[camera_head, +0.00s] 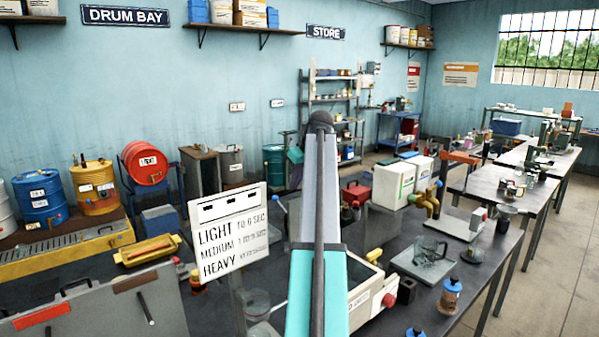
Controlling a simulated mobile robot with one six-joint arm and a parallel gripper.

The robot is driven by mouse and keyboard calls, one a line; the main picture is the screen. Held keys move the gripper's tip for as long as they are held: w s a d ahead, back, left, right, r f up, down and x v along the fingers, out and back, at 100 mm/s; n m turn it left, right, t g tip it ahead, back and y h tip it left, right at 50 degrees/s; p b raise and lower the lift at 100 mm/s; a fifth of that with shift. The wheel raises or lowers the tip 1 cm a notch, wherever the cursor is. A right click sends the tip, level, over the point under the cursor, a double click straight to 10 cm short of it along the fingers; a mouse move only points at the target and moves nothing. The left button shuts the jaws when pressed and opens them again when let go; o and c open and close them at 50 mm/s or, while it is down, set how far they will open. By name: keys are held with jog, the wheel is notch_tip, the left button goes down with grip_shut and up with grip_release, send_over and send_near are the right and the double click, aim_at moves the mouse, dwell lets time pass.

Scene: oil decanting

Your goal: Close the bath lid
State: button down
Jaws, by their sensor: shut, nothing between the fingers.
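A cream box (367,291) with a red knob on its right side stands on the bench at the lower middle, and it looks like the bath. My arm covers its left part. A pale panel with a dark inset shows at its top, but I cannot tell how far its lid is open. My arm rises through the middle of the view in grey and teal. I cannot make out my gripper's fingers.
A sign card (230,232) stands left of my arm. A glass beaker on a plate (431,262), a small blue-topped bottle (450,294) and a white canister (393,184) stand to the right. A grey case (100,306) lies at the lower left.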

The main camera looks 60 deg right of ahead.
jog(key=shift+s+a+f+p, duration=0.25)
jog(key=shift+s+f+p, duration=0.2)
jog(key=shift+s+p, duration=0.3)
jog(key=shift+s+a+f+p, duration=0.25)
jog(key=shift+s+f+p, duration=0.3)
jog(key=shift+s, duration=0.25)
jog(key=shift+s, duration=0.1)
jog(key=shift+s+a+r+t+b, duration=0.15)
jog(key=shift+s+a+t+b, duration=0.05)
jog(key=shift+s+t+b, duration=0.4)
